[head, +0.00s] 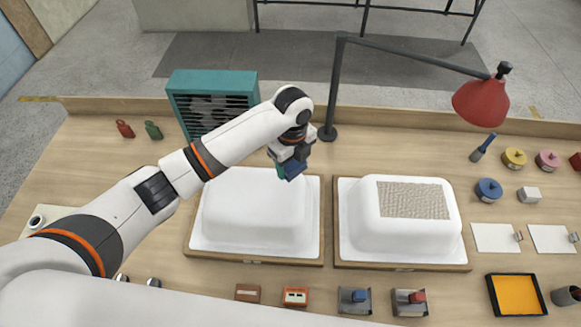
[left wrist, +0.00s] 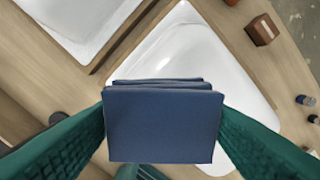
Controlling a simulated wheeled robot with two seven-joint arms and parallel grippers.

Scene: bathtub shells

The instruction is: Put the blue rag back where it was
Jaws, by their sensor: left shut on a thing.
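My left gripper (head: 290,162) is shut on a folded blue rag (head: 294,169). It holds the rag over the back right part of the left white bathtub shell (head: 255,215). In the left wrist view, the rag (left wrist: 163,125) sits between the two green fingers, with the white shell (left wrist: 190,62) below it. The head view does not clearly show the gap between rag and shell. The right white shell (head: 405,232) bears a beige textured patch (head: 413,200) on top. My right gripper is not in view.
A teal louvred box (head: 212,90) stands behind the left shell. A red lamp (head: 481,102) on a dark arm reaches over the back right. Small blocks (head: 354,300) line the front. An orange tray (head: 517,295), yellow pot (head: 514,158) and blue pot (head: 489,190) are at right.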

